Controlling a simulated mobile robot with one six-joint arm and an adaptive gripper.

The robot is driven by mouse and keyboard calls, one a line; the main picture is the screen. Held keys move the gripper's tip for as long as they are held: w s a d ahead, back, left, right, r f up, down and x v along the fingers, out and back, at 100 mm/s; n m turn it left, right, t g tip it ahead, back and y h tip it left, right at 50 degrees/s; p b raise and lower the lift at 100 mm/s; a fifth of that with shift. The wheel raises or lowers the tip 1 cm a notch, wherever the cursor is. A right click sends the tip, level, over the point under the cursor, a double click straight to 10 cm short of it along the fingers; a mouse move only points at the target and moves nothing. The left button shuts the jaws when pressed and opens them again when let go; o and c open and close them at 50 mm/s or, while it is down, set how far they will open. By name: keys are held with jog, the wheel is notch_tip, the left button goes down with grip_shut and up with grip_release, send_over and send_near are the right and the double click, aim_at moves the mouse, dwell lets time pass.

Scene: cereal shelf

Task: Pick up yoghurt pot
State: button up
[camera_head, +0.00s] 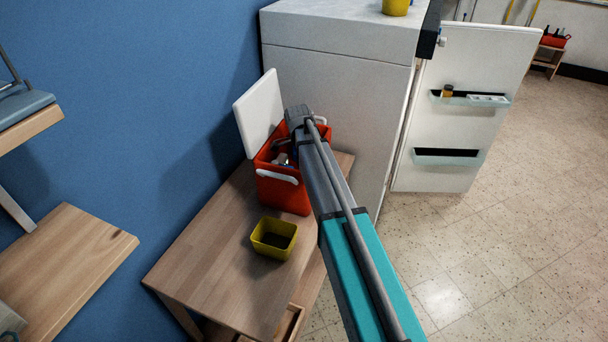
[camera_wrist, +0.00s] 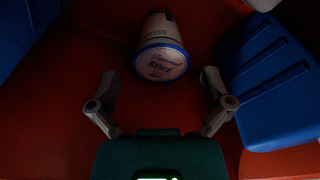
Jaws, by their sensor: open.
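The yoghurt pot (camera_wrist: 162,50) is white with a blue-rimmed lid that carries writing, including "Natural". In the wrist view it lies at the upper middle, inside the red cooler box, lid towards the camera. My gripper (camera_wrist: 161,92) is open, with its two fingers spread to the left and right below the pot; they are apart from it and nothing is between them. In the head view the red cooler (camera_head: 283,190) stands on the wooden table with its white lid open, and my arm reaches over it. The pot cannot be made out clearly there.
A blue ridged block (camera_wrist: 268,82) lies right of the pot, and another blue thing (camera_wrist: 25,35) is at the upper left. A yellow bin (camera_head: 273,238) stands on the table (camera_head: 205,275) before the cooler. A white fridge (camera_head: 335,100) with its door open stands behind.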

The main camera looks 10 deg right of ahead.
jog(key=shift+w+d+f+b, duration=0.1)
jog(key=shift+f+b, duration=0.95)
jog(key=shift+f, duration=0.1)
jog(key=shift+d+f+b, duration=0.1)
jog(key=shift+f+b, duration=0.95)
jog(key=shift+f, duration=0.1)
jog(key=c, duration=1.1)
jog(key=shift+r, duration=0.2)
jog(key=shift+c, duration=0.2)
notch_tip(320, 180, up, 18)
jog(key=p, duration=1.8)
jog(key=shift+f, duration=0.15)
